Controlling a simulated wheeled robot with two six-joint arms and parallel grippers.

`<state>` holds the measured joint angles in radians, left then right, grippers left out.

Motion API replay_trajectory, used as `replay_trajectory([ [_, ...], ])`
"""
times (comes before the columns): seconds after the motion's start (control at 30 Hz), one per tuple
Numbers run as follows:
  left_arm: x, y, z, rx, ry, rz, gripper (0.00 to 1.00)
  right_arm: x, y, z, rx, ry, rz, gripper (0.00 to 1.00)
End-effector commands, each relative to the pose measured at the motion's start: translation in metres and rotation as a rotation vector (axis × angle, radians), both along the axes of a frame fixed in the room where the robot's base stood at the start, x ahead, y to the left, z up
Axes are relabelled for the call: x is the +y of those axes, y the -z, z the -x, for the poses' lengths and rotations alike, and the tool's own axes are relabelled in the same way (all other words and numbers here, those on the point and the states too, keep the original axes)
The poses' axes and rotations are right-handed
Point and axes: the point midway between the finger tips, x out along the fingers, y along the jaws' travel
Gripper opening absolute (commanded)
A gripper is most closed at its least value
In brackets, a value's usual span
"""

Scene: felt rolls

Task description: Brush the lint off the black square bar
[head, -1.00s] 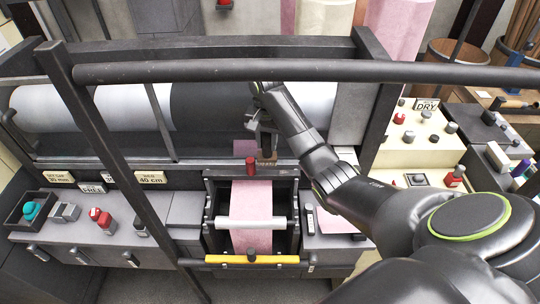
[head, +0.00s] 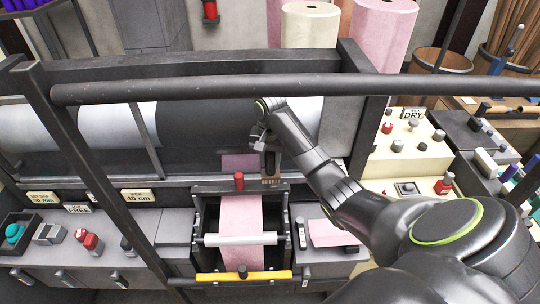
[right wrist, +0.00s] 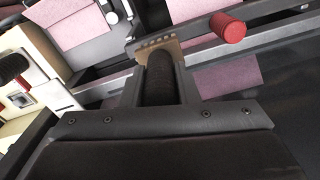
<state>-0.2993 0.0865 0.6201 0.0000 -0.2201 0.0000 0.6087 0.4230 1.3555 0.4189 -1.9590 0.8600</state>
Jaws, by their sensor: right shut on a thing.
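My right gripper (head: 268,146) is shut on a brush (head: 271,180) with a dark handle and a tan head. In the right wrist view the dark handle (right wrist: 161,80) runs between my fingers, and the tan brush head (right wrist: 157,46) points away. The bar also shows in the right wrist view (right wrist: 270,36). I cannot tell whether the head touches it, and no lint can be made out. My left gripper is out of view.
Behind are a large dark roller (head: 205,125) and a pale roll (head: 118,126). A pink strip (head: 241,217) runs under a white roller (head: 240,239) and yellow bar (head: 215,277). A cream control panel (head: 405,150) stands right.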

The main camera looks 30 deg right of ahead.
Motion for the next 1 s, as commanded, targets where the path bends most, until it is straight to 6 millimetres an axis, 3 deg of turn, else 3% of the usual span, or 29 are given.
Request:
replay_trajectory([
  [0.2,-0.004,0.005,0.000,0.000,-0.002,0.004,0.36,0.000,0.025,0.000,0.000,0.000,0.000,0.05],
  [1.0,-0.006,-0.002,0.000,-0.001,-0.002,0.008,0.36,0.002,0.028,0.001,-0.002,-0.001,0.002,0.05],
])
